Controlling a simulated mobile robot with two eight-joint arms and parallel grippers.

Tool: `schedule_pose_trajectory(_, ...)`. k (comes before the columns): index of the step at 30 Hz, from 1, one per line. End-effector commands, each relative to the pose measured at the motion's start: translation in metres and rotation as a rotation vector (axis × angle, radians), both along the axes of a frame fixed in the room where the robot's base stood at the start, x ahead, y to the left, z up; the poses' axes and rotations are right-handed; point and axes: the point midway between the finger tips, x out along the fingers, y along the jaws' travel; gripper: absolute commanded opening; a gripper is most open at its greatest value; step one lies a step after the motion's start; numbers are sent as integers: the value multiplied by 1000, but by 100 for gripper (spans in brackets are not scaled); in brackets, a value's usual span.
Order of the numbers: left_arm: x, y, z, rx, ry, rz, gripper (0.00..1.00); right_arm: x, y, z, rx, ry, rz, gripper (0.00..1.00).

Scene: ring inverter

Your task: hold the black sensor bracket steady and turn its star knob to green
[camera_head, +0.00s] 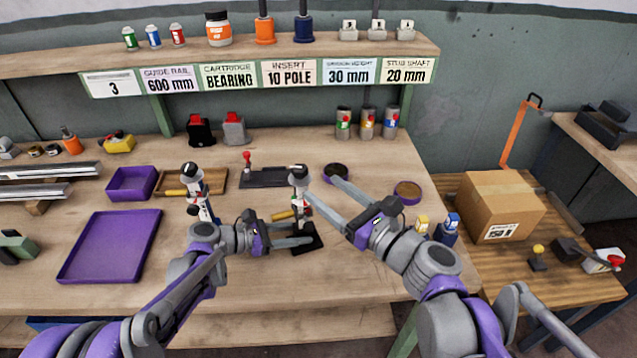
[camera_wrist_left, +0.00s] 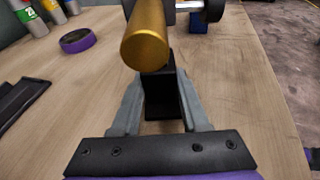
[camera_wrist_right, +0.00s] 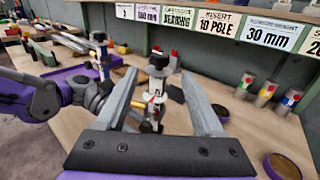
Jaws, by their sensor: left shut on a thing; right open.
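The black sensor bracket (camera_head: 312,243) stands upright near the middle of the bench, with a white and black upper part and a brass cylinder (camera_wrist_left: 146,42) on its side. My left gripper (camera_head: 308,236) is shut on its black post (camera_wrist_left: 160,95), low down under the cylinder. A black knob (camera_wrist_right: 158,64) tops the bracket; it also shows in the head view (camera_head: 298,170). My right gripper (camera_head: 317,184) is open beside the bracket top, and in its wrist view the knob appears between the fingers, apart from both. Any green mark on the knob is too small to tell.
A similar bracket (camera_head: 196,185) stands to the left, by a wooden tray. A purple tray (camera_head: 108,245) lies further left. A dark plate with a red-topped lever (camera_head: 265,178) is behind. Round dishes (camera_head: 408,190) lie to the right. The bench front is clear.

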Motion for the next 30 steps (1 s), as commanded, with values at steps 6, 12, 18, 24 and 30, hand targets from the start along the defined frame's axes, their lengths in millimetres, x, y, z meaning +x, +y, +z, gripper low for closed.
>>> schedule_pose_trajectory(6,0,0,0,-1,0,0,0,-1,-1,0,0,0,1,69)
schedule_pose_trajectory(12,0,0,0,-1,0,0,52,-1,-1,0,0,0,1,69)
schedule_pose_trajectory(18,0,0,0,0,0,0,80,-1,0,0,0,0,1,69)
schedule_pose_trajectory(24,0,0,0,0,0,0,80,-1,0,0,0,0,1,69)
schedule_pose_trajectory(30,-3,12,4,0,0,3,80,-1,0,0,0,0,1,69)
